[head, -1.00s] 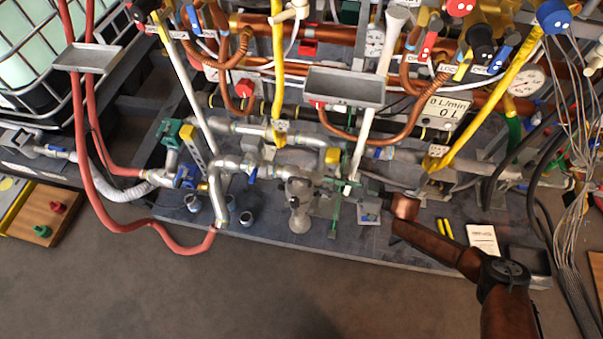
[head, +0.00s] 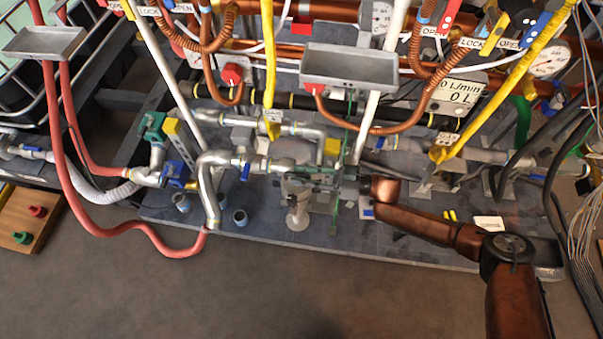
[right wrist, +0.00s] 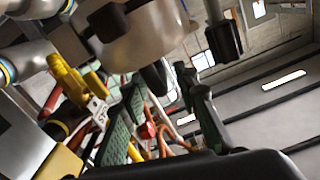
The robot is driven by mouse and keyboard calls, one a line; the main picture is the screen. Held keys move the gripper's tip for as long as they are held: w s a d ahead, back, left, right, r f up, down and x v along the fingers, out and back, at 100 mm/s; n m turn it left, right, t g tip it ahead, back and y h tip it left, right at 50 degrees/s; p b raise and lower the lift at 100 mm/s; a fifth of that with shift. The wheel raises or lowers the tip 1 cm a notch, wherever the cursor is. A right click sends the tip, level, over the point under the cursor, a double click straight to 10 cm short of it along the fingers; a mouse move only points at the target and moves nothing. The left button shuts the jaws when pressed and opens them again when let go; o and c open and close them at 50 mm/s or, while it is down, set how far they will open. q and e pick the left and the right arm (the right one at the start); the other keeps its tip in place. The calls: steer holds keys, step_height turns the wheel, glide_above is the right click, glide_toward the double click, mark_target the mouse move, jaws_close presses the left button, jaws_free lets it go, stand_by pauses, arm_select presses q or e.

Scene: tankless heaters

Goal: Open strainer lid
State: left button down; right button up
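The strainer (head: 298,208) is a pale grey, rounded fitting hanging below the pipe at the middle of the head view. Its lid cannot be told apart clearly from its body. My right gripper (head: 325,185) is just right of the strainer and partly covers its upper part. In the right wrist view, the gripper's two green-padded fingers (right wrist: 165,115) stand apart, with no object clearly held between them. A large pale rounded body, likely the strainer (right wrist: 150,40), is close by at the top there. Whether the fingers touch it cannot be told. My left gripper is out of view.
Silver pipes (head: 208,185) and a blue-handled valve (head: 176,172) lie left of the strainer. A grey tray (head: 350,68), yellow pipes and a flow meter (head: 460,95) are above. A red hose (head: 125,232) loops at left. The floor (head: 250,295) in front is clear.

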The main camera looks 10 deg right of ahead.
steer(key=shift+c, duration=0.7)
jaws_close()
